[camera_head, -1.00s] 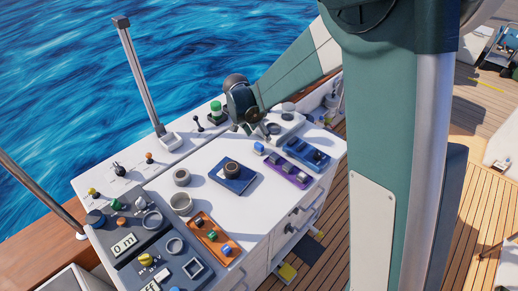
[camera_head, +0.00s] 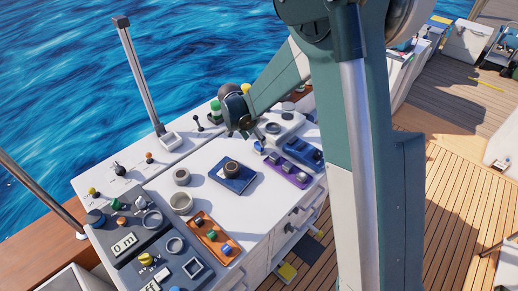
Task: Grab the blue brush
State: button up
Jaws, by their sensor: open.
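I cannot pick out a blue brush for certain. A small blue item (camera_head: 258,146) sits on the white worktop (camera_head: 212,160), just below my gripper. My gripper (camera_head: 249,133) hangs over the back right part of the worktop. It is small in this view, its fingers spread and with nothing seen between them. A flat dark blue piece (camera_head: 232,183) with a dark round part on it lies mid-worktop, left of and nearer than my gripper.
A purple tray (camera_head: 288,171) and a blue tray (camera_head: 305,154) lie at the right edge. An orange tray (camera_head: 212,236) and a grey control panel (camera_head: 150,240) stand at the near left. Two grey cups (camera_head: 181,203) stand mid-left. My arm hides part of the right side.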

aim_at(259, 148)
jog(key=shift+w+d+f, duration=0.15)
jog(key=shift+f, duration=0.4)
jog(key=shift+x, duration=2.6)
jog(key=c, duration=1)
